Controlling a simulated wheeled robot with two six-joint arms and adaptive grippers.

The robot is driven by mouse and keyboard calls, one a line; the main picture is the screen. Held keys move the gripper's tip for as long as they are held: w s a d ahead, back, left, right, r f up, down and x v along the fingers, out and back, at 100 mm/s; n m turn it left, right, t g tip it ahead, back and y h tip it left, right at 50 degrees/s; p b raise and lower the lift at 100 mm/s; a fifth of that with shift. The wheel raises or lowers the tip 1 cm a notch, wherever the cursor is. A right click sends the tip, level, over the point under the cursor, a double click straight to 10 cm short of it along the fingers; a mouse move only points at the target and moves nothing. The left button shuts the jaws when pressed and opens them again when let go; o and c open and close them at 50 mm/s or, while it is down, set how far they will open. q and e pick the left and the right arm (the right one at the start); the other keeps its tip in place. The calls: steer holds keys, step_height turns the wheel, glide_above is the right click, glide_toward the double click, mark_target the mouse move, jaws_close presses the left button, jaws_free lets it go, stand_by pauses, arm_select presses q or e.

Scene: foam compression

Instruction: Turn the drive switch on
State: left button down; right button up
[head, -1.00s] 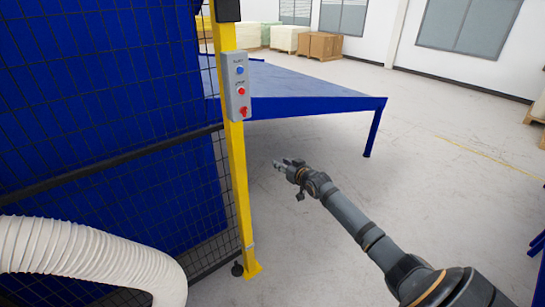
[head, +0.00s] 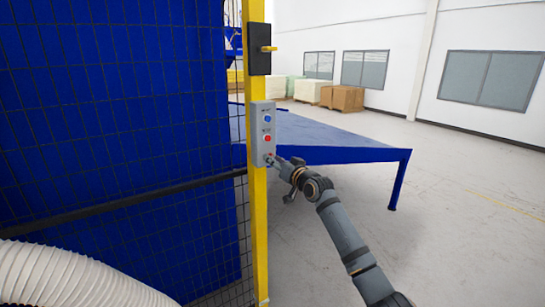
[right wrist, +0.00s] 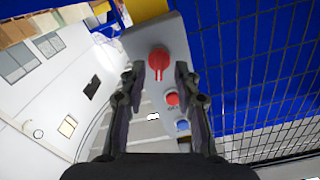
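A grey control box (head: 263,134) is fixed to a yellow post and carries a blue button (head: 267,118), a red button (head: 268,139) and, at its lower end, a red rotary switch (right wrist: 158,60). The switch has a round head with a narrow handle. My right gripper (head: 275,161) is at the lower end of the box. In the right wrist view the right gripper (right wrist: 158,72) is open, one finger on each side of the switch handle, with visible gaps. I cannot tell whether it touches the box. My left gripper is out of view.
The yellow post (head: 260,220) borders a black mesh fence (head: 120,130) on the left. A black box with an orange handle (head: 260,49) is above the control box. A blue table (head: 340,140) stands behind my right arm. A white hose (head: 70,275) lies lower left.

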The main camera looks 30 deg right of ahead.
steer(key=shift+w, duration=0.8)
jaws_close()
